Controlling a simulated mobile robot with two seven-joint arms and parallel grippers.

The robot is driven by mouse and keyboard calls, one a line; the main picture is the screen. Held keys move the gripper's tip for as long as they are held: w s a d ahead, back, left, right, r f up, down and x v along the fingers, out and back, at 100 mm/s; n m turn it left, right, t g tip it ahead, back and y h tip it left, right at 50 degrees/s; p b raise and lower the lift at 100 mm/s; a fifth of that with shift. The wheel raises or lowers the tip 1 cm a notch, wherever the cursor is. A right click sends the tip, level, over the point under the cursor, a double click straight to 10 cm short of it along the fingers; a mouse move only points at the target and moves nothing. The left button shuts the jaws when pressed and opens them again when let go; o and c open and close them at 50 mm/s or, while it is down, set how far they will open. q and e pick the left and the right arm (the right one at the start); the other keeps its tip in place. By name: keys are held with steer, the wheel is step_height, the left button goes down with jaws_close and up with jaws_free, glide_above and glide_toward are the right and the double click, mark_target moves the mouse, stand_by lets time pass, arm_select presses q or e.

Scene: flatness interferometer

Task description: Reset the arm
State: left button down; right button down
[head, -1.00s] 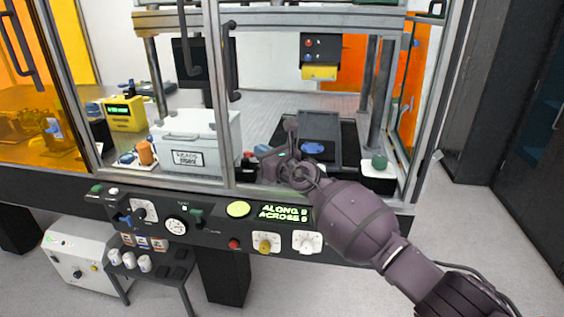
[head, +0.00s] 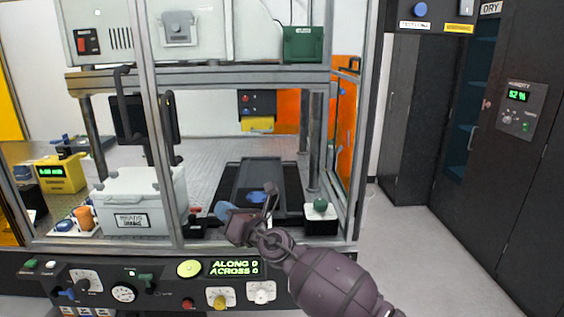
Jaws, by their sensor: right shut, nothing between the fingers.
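My right arm, dark purple, comes in from the bottom right in the head view. Its gripper (head: 268,198) is shut and empty. It is in front of the interferometer's open right bay, over the front of the dark tray (head: 231,183). A blue piece (head: 257,197) shows on the tray just behind the gripper. Another blue item (head: 222,210) shows just left of the gripper; whether they touch, I cannot tell. My left gripper is not in view.
The bay is bounded by the frame's right post (head: 360,150) and the glazed left part with a white box (head: 160,190). A green knob (head: 320,205) stands right of the gripper. The control panel (head: 170,297) runs below. Floor (head: 430,260) at right is clear.

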steer(key=d+r+m+t+h, duration=0.1)
steer(key=d+r+m+t, duration=0.2)
steer(key=m, duration=0.4)
steer(key=d+r+m+t+h, duration=0.1)
steer(key=d+m+t, duration=0.1)
steer(key=d+m, duration=0.45)
steer(key=s+d+f+m+t+h, duration=0.1)
steer(key=s+d+f+m+h, duration=0.25)
steer(key=d+f+m, duration=0.35)
steer(key=s+d+f+m+h, duration=0.2)
steer(key=d+f+m+h, duration=0.3)
steer(key=m, duration=0.5)
steer(key=s+d+f+m+g+h, duration=0.2)
steer(key=s+d+f+m, duration=0.3)
steer(key=s+d+f, duration=0.6)
steer(key=s+d+f+m+g+h, duration=0.3)
steer(key=s+d+f+m, duration=0.2)
steer(key=s+d+f, duration=0.6)
steer(key=s+f, duration=0.1)
steer(key=s, duration=0.5)
steer(key=shift+s+d+f+g, duration=0.25)
steer(key=shift+s+d+g, duration=0.05)
steer(key=shift+g, duration=0.1)
steer(key=shift+h, duration=0.25)
